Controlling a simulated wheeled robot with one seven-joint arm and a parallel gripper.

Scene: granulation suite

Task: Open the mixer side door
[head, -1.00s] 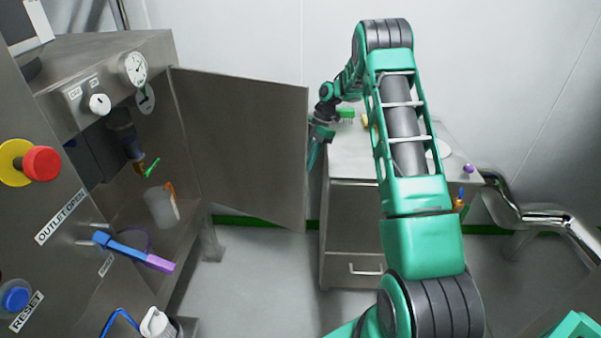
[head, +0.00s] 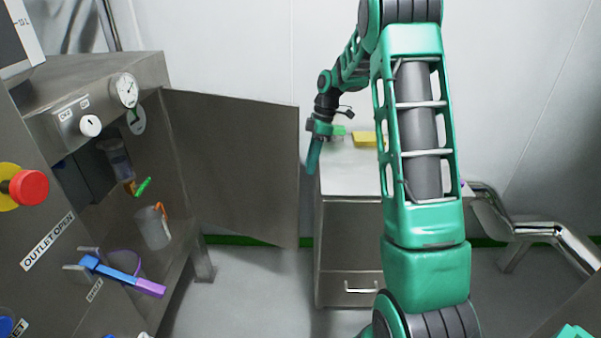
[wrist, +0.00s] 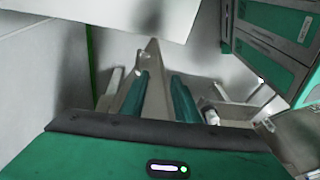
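The mixer side door (head: 240,165) is a flat grey steel panel, swung out from the mixer body (head: 40,190) and standing wide open, with the interior visible. My gripper (head: 313,158) is just right of the door's free edge, in front of the side cabinet; in the head view I cannot tell whether it touches the door. In the wrist view my gripper (wrist: 159,97) has its two teal fingers apart. A thin pale panel (wrist: 155,75) shows between and beyond them, perhaps the door edge on. A blue and purple handle (head: 122,274) sticks out of the mixer front.
A side cabinet (head: 345,240) stands behind my arm, with a yellow block (head: 365,139) on top. Inside the mixer are a clear jug (head: 152,228) and a green item (head: 143,187). A red button (head: 29,187) is at left. Steel pipework (head: 535,232) runs at right.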

